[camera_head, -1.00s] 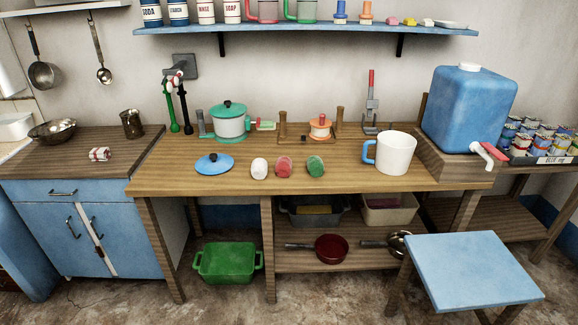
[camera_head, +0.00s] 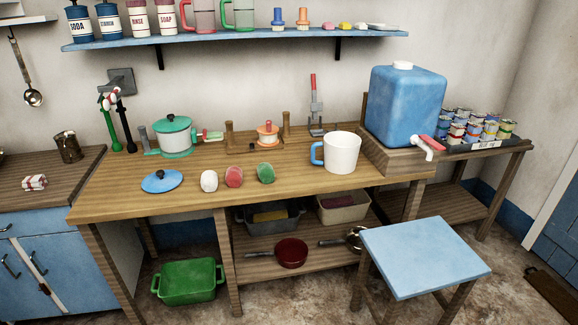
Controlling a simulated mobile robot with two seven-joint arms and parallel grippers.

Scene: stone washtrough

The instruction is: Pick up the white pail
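The white pail (camera_head: 344,153) stands upright on the right part of the wooden worktop (camera_head: 290,185). It looks like a large white mug with a blue handle (camera_head: 317,154) on its left side. Its rim is open at the top, and nothing touches it that I can see. Neither of my grippers is in view.
A blue water tank (camera_head: 405,105) with a red-handled tap (camera_head: 432,145) stands right of the pail. Left are round bundles (camera_head: 234,177), a blue lid (camera_head: 162,181) and a green-lidded pot (camera_head: 174,136). A blue stool (camera_head: 424,255) stands in front at the right. A shelf (camera_head: 240,34) hangs above.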

